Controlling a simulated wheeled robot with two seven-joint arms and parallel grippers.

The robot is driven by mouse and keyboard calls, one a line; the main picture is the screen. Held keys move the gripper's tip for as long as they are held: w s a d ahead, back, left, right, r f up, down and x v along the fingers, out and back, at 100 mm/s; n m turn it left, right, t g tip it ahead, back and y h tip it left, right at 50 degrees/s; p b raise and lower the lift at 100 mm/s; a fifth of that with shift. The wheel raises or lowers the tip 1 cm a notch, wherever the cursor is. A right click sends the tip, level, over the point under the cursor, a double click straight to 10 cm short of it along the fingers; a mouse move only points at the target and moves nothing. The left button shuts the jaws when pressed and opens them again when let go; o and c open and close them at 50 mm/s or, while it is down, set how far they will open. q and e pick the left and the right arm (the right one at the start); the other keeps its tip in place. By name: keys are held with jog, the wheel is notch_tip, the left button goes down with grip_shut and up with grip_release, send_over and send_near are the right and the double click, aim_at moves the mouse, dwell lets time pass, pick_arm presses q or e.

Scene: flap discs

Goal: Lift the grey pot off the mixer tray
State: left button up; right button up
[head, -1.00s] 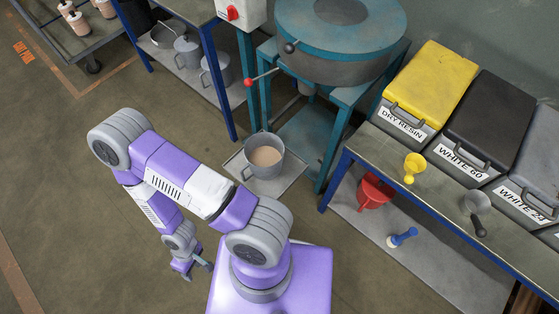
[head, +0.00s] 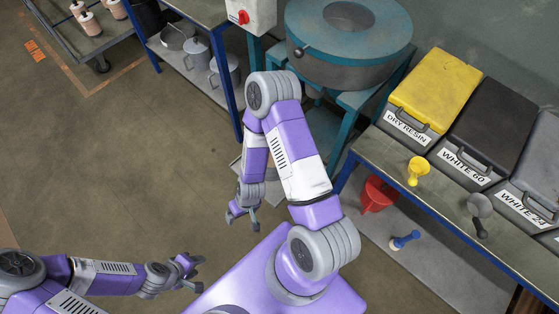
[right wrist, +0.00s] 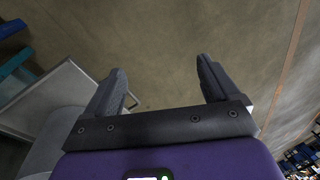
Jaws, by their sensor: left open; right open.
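My left gripper (head: 197,273) is open and empty over the floor at lower left.
The teal mixer (head: 349,45) stands behind my right arm. A bench on the right (head: 445,190) holds lidded bins, a yellow scoop (head: 418,169) and a grey scoop (head: 480,207). A red funnel (head: 377,194) is on its lower shelf.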

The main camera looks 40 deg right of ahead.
jog(key=w+d+r+h+p, duration=0.1)
jog(key=w+d+p, duration=0.1)
jog(key=w+d, duration=0.1)
jog(key=w+d+r+n+h+p, duration=0.1)
jog(key=w+d+r+p, duration=0.1)
jog(key=w+d, duration=0.2)
jog(key=w+d+r+n+g+h+p, duration=0.1)
jog(key=w+d+p, duration=0.1)
jog(key=w+d, duration=0.2)
jog(key=shift+d+r, duration=0.15)
jog(key=shift+d, duration=1.05)
jog(key=shift+w+d, duration=0.25)
jog(key=shift+w, duration=0.15)
jog(key=shift+w+d+f, duration=0.1)
jog(key=shift+f, duration=0.15)
notch_tip(320, 180, down, 7)
jog(key=b, duration=0.3)
jog(key=shift+d+b, duration=0.15)
jog(key=shift+b, duration=0.25)
grip_shut()
